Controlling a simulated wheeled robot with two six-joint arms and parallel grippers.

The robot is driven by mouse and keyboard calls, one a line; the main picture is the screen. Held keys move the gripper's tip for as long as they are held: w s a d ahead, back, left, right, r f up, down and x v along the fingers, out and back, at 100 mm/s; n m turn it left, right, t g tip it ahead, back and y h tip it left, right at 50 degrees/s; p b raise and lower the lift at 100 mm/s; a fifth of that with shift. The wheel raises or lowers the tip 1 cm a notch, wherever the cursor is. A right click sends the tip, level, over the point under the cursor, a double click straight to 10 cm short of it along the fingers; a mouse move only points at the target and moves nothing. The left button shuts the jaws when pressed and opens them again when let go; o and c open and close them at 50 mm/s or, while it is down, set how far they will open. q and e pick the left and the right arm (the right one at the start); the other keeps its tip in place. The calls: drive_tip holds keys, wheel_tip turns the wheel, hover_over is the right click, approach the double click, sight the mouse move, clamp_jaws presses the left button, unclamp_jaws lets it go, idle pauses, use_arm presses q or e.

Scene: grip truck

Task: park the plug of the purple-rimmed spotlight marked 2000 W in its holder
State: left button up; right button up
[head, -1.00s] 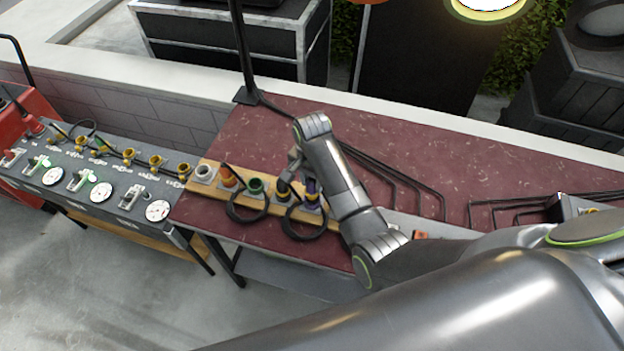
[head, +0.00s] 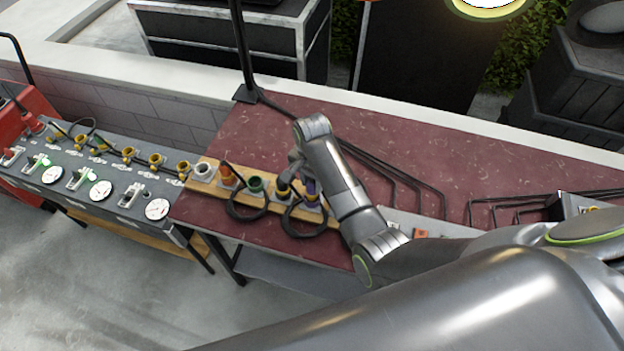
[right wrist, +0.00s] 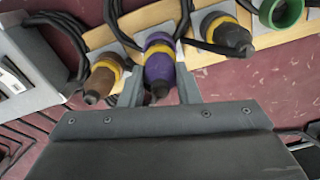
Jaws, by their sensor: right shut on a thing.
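The purple plug (head: 311,188) with a yellow band sits upright at the wooden holder board (head: 272,207) on the maroon table. In the right wrist view the purple plug (right wrist: 159,68) is between the two fingers of my right gripper (right wrist: 158,88), which is shut on it. A grey holder plate shows behind it; how deep the plug sits is hard to tell. In the head view my right gripper's fingertips are mostly hidden by the hand. No 2000 W marking is readable. My left gripper is out of view.
Beside it are a dark plug with yellow band (right wrist: 230,38), a brown plug (right wrist: 104,80) and a green socket (right wrist: 284,12). Black cables loop around the board. A grey panel with dials (head: 95,175) stands left, and a black pole (head: 242,50) rises behind.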

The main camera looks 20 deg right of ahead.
drive_tip(key=shift+f+b, duration=0.35)
drive_tip(key=shift+f, duration=0.7)
drive_tip(key=o, duration=1.4)
drive_tip(key=shift+o, duration=0.2)
drive_tip(key=shift+r+p, duration=0.55)
drive_tip(key=shift+r, duration=1.95)
drive_tip(key=shift+s+f, duration=0.1)
